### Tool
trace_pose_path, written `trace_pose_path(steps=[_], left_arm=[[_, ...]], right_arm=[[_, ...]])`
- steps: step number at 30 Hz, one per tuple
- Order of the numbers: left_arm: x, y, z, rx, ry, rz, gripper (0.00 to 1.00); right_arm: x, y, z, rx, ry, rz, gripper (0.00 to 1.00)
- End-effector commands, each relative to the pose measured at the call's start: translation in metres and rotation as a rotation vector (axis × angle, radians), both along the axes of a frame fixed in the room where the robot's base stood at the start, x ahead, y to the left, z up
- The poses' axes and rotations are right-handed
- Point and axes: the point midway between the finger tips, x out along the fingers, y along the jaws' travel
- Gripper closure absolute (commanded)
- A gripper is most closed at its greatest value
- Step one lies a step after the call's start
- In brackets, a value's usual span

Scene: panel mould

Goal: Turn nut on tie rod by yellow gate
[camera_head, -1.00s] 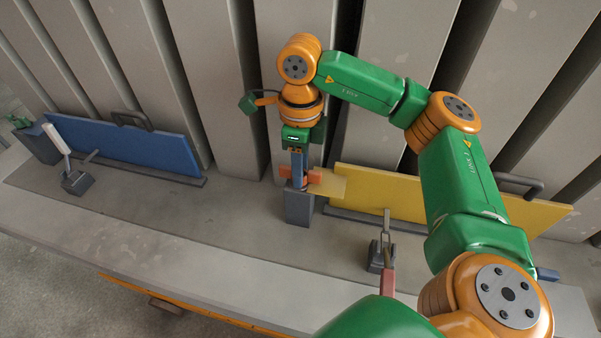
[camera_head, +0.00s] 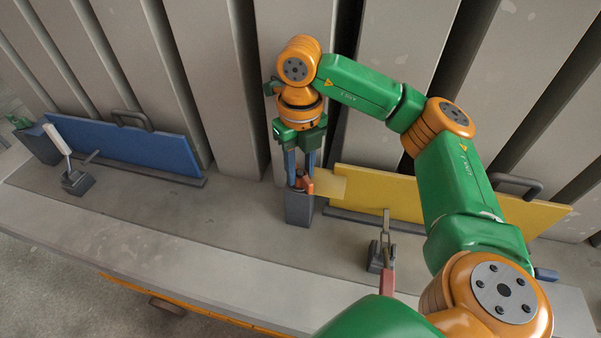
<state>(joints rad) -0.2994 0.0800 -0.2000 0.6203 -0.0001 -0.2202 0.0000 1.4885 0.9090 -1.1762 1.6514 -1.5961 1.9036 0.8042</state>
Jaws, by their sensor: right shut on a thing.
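The yellow gate (camera_head: 395,196) stands on the ledge at the centre right. A grey block (camera_head: 299,209) stands at its left end. An orange-red nut (camera_head: 306,184) sits above this block, partly hidden by the fingers. My right gripper (camera_head: 300,180) points down over the block, with its two blue-grey fingers shut on the nut from both sides. The tie rod itself is hidden behind the gripper and nut. My left gripper is not in view.
A blue gate (camera_head: 125,146) with a white-handled clamp (camera_head: 73,178) stands at the left. A red-handled clamp (camera_head: 382,258) stands in front of the yellow gate. Tall grey panels (camera_head: 225,90) rise close behind. The ledge (camera_head: 200,220) between the gates is clear.

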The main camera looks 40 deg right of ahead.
Motion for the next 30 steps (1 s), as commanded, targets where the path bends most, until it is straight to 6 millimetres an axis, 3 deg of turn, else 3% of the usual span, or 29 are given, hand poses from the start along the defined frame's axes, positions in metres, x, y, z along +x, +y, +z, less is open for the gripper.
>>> trace_pose_path(steps=[3,10,15,23,27,30], left_arm=[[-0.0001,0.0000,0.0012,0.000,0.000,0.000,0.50],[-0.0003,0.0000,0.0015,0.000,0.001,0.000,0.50],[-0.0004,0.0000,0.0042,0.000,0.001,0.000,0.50],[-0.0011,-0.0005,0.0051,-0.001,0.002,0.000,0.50],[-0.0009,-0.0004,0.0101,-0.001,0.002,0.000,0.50],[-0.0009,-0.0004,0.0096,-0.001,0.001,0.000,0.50]], right_arm=[[0.0003,0.0005,0.0005,0.001,-0.001,-0.119,1.00],[0.0005,0.0011,0.0008,0.006,-0.001,-0.150,1.00],[0.0009,0.0010,0.0016,0.010,0.000,-0.409,1.00],[0.0028,0.0005,0.0036,0.010,-0.009,-0.457,1.00],[0.0060,0.0025,0.0047,0.010,-0.008,-0.689,1.00],[0.0067,0.0028,0.0040,0.011,-0.010,-0.735,1.00]])
